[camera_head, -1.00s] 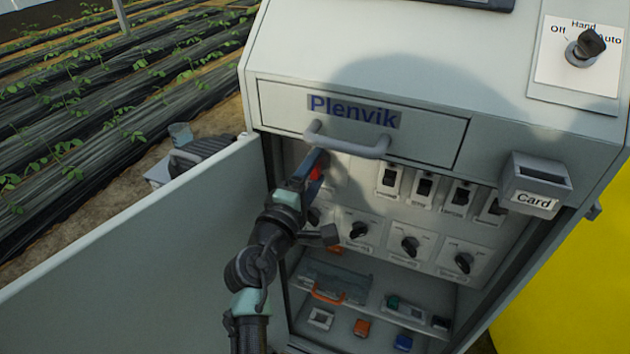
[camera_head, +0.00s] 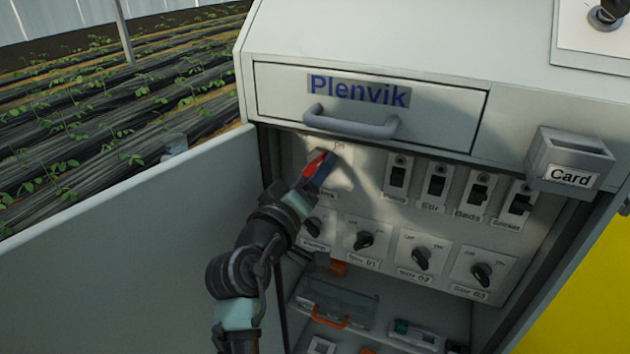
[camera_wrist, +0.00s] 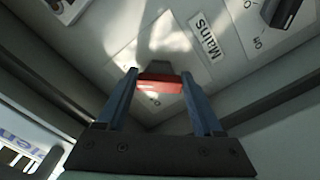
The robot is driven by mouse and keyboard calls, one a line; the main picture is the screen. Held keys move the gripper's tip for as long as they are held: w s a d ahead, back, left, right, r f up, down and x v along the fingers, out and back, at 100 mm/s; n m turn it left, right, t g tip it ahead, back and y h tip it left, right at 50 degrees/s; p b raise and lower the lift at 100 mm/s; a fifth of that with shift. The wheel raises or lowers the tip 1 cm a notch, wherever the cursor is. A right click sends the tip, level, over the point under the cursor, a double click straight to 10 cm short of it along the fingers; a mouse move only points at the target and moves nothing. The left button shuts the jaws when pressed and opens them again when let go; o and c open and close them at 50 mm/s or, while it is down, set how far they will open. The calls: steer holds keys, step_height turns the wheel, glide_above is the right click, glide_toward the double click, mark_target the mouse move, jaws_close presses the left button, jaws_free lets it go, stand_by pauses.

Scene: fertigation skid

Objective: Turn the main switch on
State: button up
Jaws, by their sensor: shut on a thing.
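The main switch is a red handle on a pale plate labelled "Mains" inside the open cabinet. In the wrist view the red handle (camera_wrist: 160,84) lies between the two blue fingers of my gripper (camera_wrist: 162,88), which is shut on it. In the head view my gripper (camera_head: 318,168) reaches in at the upper left of the switch panel, and a bit of the red handle (camera_head: 313,163) shows by the fingers. The "Mains" label (camera_wrist: 204,37) is beside the handle in the wrist view. My fingers and wrist partly hide the plate in the head view.
A drawer (camera_head: 440,115) with a bar handle (camera_head: 350,124) is just above my gripper. The open door (camera_head: 120,250) stands to the left. Several toggle switches (camera_head: 437,186) and rotary knobs (camera_head: 421,258) are to the right. A card box (camera_head: 570,160) juts out at the right.

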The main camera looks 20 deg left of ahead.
steer(key=shift+m, duration=0.3)
stand_by(0.4)
steer(key=o, duration=1.4)
steer(key=shift+c, duration=0.2)
steer(key=shift+s, duration=0.1)
steer(key=s, duration=1.2)
steer(key=shift+s+a+p, duration=0.25)
steer(key=shift+s+p, duration=0.05)
steer(key=shift+s, duration=0.1)
